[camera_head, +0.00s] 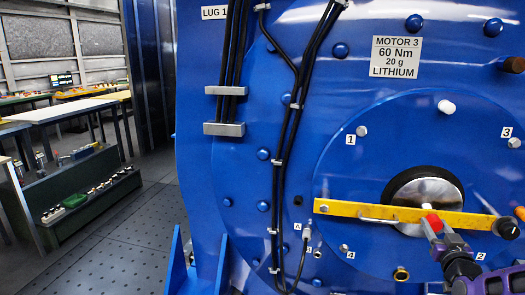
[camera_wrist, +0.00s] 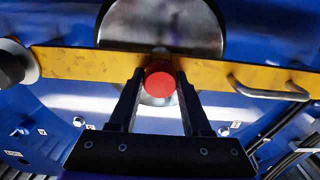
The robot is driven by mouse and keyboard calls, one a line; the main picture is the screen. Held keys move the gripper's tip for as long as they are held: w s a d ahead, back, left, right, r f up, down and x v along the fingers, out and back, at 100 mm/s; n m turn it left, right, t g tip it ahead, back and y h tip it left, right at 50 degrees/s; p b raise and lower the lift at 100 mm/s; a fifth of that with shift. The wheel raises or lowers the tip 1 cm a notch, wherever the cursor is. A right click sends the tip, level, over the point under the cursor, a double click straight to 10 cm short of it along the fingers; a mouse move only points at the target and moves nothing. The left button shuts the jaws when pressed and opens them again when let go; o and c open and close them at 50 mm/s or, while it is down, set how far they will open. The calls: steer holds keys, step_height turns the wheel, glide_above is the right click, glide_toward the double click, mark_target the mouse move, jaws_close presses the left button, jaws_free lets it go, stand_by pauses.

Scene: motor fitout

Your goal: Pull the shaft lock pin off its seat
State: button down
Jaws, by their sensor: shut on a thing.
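The shaft lock pin appears as a red-headed pin (camera_head: 432,221) at the yellow lock bar (camera_head: 345,209), in front of the silver shaft end (camera_head: 425,190). My gripper (camera_head: 437,228) reaches it from the lower right and is shut on the red head. In the wrist view the round red head (camera_wrist: 160,76) sits between my two dark fingertips, just over the lower edge of the yellow bar (camera_wrist: 90,63). The pin's shank and its seat are hidden behind the head, so I cannot tell how deep it sits.
A black knob (camera_head: 506,228) is at the bar's right end, and a metal handle (camera_head: 378,214) is on its left part. Bolts stud the blue motor face (camera_head: 340,100). Black cables (camera_head: 284,150) run down its left. Open floor (camera_head: 120,235) and workbenches (camera_head: 62,110) lie at left.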

steer(key=shift+s, duration=0.1)
stand_by(0.3)
steer(key=shift+v, duration=2.9)
steer(key=shift+s+a, duration=0.2)
steer(key=shift+s, duration=0.5)
steer(key=shift+s, duration=0.1)
